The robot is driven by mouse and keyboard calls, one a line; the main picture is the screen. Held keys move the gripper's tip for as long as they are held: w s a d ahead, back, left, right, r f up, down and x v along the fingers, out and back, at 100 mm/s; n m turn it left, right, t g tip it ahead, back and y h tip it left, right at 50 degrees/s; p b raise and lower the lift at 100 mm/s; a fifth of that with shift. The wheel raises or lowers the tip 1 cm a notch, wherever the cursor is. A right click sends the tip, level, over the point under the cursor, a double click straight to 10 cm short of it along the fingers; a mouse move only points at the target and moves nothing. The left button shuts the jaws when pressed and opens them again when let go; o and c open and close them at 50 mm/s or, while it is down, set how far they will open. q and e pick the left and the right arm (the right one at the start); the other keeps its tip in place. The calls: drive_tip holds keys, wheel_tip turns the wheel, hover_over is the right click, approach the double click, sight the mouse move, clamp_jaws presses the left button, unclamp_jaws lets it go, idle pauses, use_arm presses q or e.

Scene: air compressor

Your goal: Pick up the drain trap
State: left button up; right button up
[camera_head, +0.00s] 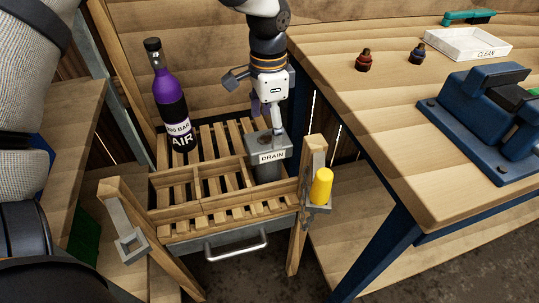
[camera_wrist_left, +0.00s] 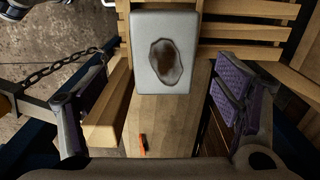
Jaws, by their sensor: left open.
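The drain trap looks to be the grey box labelled DRAIN (camera_head: 271,156), standing upright at the right of the slatted wooden crate (camera_head: 225,222). My left gripper (camera_head: 266,122) is over it, pointing down, and partly covers its top. In the left wrist view the grey box (camera_wrist_left: 165,22) shows a dark, irregular hole in its face. It lies ahead, between the lines of the two spread fingers of my left gripper (camera_wrist_left: 158,92), with clear gaps on both sides. The gripper is open and empty; whether a finger touches the box cannot be told. My right gripper is not in view.
A purple AIR bottle (camera_head: 171,100) stands at the crate's back left. A yellow cylinder (camera_head: 321,187) sits on a bracket at the right post. The workbench (camera_head: 385,110) holds a CLEAN tray (camera_head: 468,44), small fittings (camera_head: 367,60) and a blue machine (camera_head: 485,115). The crate's front slats are bare.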

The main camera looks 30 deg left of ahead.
sight(268, 139)
use_arm(q)
wheel_tip(268, 139, down, 7)
drive_tip(key=shift+w+a+r, duration=0.1)
drive_tip(key=shift+a+r, duration=0.05)
drive_tip(key=shift+f, duration=0.25)
idle(0.5)
drive_tip(key=c, duration=1.6)
